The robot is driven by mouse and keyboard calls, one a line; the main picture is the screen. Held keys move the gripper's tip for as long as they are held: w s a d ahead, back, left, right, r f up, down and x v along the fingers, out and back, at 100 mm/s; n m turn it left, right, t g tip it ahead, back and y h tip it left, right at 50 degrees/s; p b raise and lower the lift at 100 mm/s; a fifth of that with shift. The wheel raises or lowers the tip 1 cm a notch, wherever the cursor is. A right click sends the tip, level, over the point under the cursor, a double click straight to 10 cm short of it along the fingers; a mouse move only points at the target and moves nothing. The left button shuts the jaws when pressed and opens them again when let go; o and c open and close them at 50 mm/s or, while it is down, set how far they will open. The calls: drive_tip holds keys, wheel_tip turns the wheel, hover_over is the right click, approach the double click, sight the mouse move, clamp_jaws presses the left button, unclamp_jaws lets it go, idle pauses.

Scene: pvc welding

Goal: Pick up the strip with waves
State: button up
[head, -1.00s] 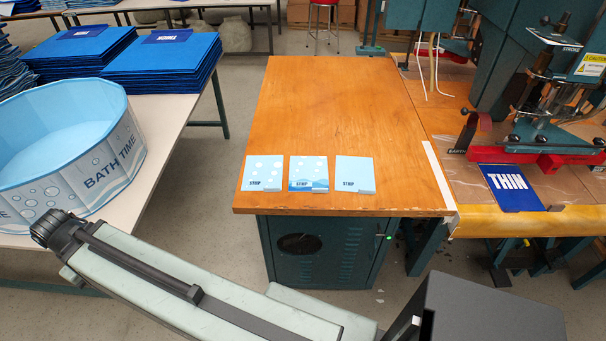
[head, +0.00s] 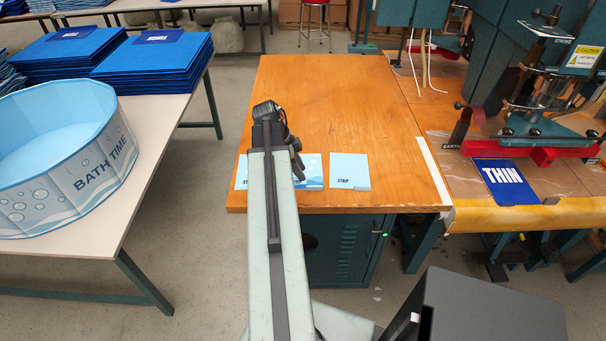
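Three light blue strips lie in a row on the wooden table (head: 340,100). The strip with waves (head: 315,172) is the middle one, and my arm covers its left part. The left strip (head: 240,176) shows only as a sliver beside my arm.
A round blue bath tub (head: 65,155) and stacks of folded blue sheets (head: 155,60) are on the white table to the left. A welding machine (head: 545,110) with a blue THIN piece (head: 505,182) stands to the right. The back of the wooden table is clear.

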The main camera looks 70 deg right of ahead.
sight(310, 186)
drive_tip(key=b+x, duration=0.7)
drive_tip(key=x, duration=0.1)
drive_tip(key=shift+w+f+b, duration=0.1)
drive_tip(key=shift+w+b, duration=0.1)
drive_tip(key=shift+b, duration=0.1)
drive_tip(key=shift+s, duration=0.1)
clamp_jaws()
idle(1.1)
